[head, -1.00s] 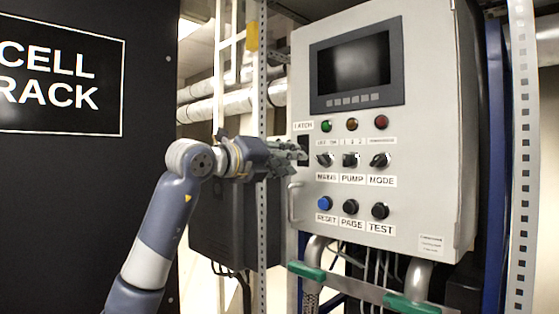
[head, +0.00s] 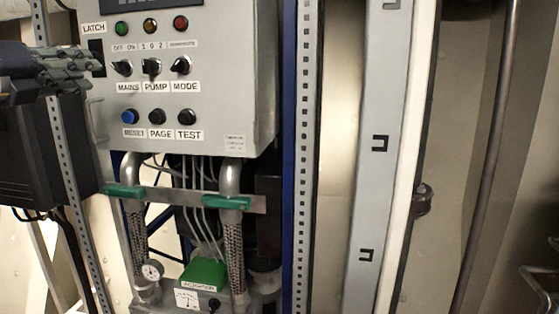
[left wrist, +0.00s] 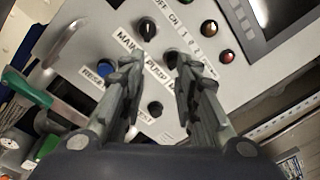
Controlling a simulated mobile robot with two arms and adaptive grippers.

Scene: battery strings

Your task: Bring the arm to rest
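My left gripper (head: 92,66) is at the left edge of the head view, in front of the left side of the grey control panel (head: 230,60), close to the black latch (head: 97,50). In the left wrist view the left gripper (left wrist: 164,62) has its two fingers apart with nothing between them. The panel face with its knobs and labels lies beyond the fingertips. I cannot tell whether a fingertip touches the panel. My right gripper is in neither view.
The panel has a blue reset button (head: 129,117), several black knobs and a handle (head: 97,120). Below are pipes with green clamps (head: 125,191), a gauge (head: 152,270) and a green box (head: 204,273). A perforated post (head: 304,150) stands right of the panel.

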